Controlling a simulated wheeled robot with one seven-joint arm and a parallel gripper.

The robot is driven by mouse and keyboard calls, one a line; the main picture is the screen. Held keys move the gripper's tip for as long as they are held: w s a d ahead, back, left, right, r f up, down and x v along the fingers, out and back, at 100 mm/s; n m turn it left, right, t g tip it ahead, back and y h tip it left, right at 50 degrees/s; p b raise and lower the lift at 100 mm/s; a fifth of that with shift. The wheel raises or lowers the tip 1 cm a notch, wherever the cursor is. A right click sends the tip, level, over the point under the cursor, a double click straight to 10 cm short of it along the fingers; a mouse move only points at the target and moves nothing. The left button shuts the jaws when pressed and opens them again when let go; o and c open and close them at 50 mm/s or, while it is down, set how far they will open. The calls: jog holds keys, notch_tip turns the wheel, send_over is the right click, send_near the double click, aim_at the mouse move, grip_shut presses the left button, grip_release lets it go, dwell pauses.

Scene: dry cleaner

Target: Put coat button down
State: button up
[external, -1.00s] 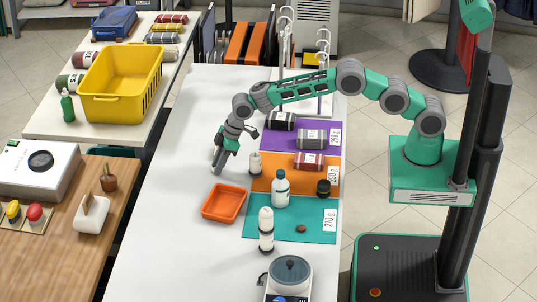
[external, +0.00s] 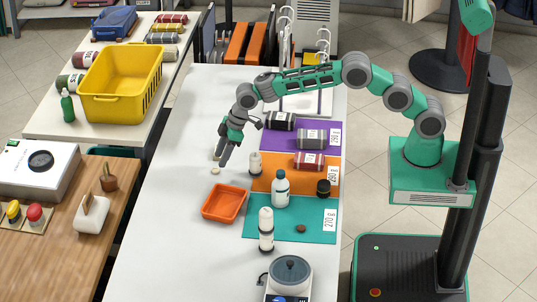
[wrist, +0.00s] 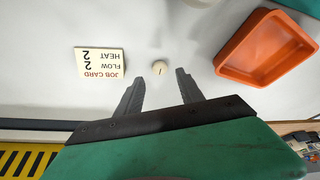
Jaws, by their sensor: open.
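A small round cream disc, which looks like the coat button (external: 215,171), lies on the bare white table, left of the orange mat and behind the orange tray. In the wrist view the button (wrist: 159,68) sits just beyond my fingertips, with a thin dark mark on its face. My gripper (external: 223,164) is just above the table, to the right of the button. In the wrist view my gripper (wrist: 160,77) has its two fingers apart, with nothing between them, and the button is apart from both.
A job card (wrist: 100,62) lies flat left of the button. An orange tray (external: 223,203) stands in front. Purple, orange and teal mats (external: 260,235) hold rolls and bottles. The table's left side is clear.

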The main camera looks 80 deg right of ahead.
jog(key=s+v, duration=0.1)
jog(key=v, duration=0.9)
jog(key=s+d+r+m, duration=0.1)
jog(key=s+r, duration=0.2)
jog(key=s, duration=0.4)
jog(key=s+d+r+m, duration=0.1)
jog(key=s+r, duration=0.2)
jog(key=s, duration=0.4)
jog(key=s+d+f+m, duration=0.1)
jog(key=s+f, duration=0.1)
jog(key=s, duration=0.9)
jog(key=s+d+f+m+h, duration=0.1)
jog(key=s+d+f, duration=0.1)
jog(key=s, duration=1)
jog(key=shift+s+d+f+g+h+b, duration=0.3)
jog(key=shift+s+b, duration=0.05)
jog(key=shift+b, duration=0.05)
